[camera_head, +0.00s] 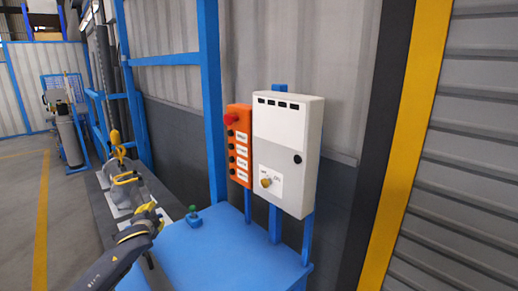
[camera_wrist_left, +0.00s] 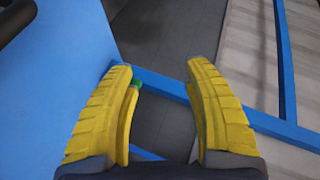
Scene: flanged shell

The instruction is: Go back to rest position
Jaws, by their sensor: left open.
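My left gripper (camera_head: 150,212) comes in from the lower left in the head view, above the left edge of the blue cabinet. In the left wrist view its two yellow fingers (camera_wrist_left: 159,68) are spread wide with nothing between them. A grey metal part (camera_head: 118,196), probably the flanged shell, lies beyond the gripper under a yellow hook (camera_head: 115,137). My gripper overlaps the near side of this area, and I cannot tell any contact. My right gripper is in neither view.
Blue posts (camera_head: 211,95) stand behind. A blue rail (camera_wrist_left: 270,123) crosses the wrist view. Open floor (camera_head: 20,215) is at the left.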

